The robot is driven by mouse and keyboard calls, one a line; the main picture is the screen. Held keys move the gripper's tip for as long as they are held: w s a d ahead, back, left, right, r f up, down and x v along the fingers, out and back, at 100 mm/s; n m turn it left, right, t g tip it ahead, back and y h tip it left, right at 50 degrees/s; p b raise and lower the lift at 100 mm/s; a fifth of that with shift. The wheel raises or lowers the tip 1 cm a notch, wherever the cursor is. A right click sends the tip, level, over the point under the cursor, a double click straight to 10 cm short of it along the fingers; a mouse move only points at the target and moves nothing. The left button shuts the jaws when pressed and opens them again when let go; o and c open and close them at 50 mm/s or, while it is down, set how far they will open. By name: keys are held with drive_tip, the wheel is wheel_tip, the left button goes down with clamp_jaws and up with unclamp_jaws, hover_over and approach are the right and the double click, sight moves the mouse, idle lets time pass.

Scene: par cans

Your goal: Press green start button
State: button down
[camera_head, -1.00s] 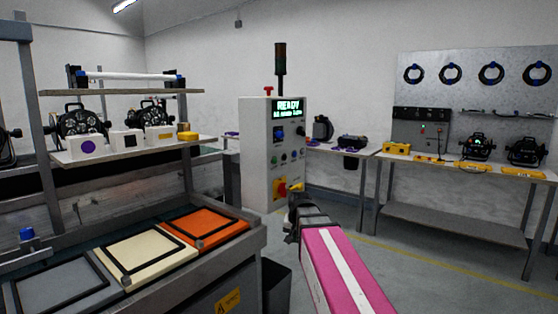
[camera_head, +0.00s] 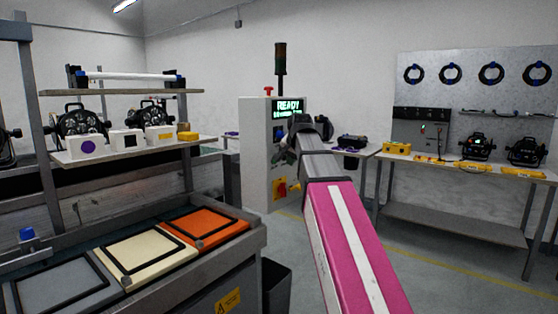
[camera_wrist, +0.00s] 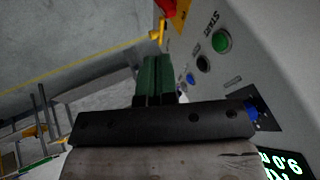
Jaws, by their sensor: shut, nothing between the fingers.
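The green start button (camera_wrist: 222,41), labelled START, shows on the pale panel in the wrist view. In the head view my arm hides the button area of the white control cabinet (camera_head: 254,155). My gripper (camera_wrist: 159,63) is shut and empty, its dark green fingers together. In the wrist view the fingertips are left of the green button and apart from it in the picture. In the head view my gripper (camera_head: 281,157) is in front of the panel, below the READY display (camera_head: 289,106). I cannot tell the exact gap to the panel.
A blue button (camera_wrist: 203,65) and a black button (camera_wrist: 191,79) sit near the green one. A red-and-yellow switch (camera_head: 281,188) is lower on the cabinet. A workbench with coloured pads (camera_head: 208,226) is at left, and a table (camera_head: 455,194) is at right.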

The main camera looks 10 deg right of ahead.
wheel_tip(320, 180, up, 6)
drive_tip(key=shift+r+m+t, duration=0.25)
drive_tip(key=shift+m+t, duration=0.05)
drive_tip(key=shift+t, duration=0.1)
drive_tip(key=shift+s, duration=0.1)
drive_tip(key=w+a+f, duration=0.3)
drive_tip(key=w+f, duration=0.5)
drive_tip(key=shift+w+a, duration=0.3)
drive_tip(key=shift+w, duration=0.1)
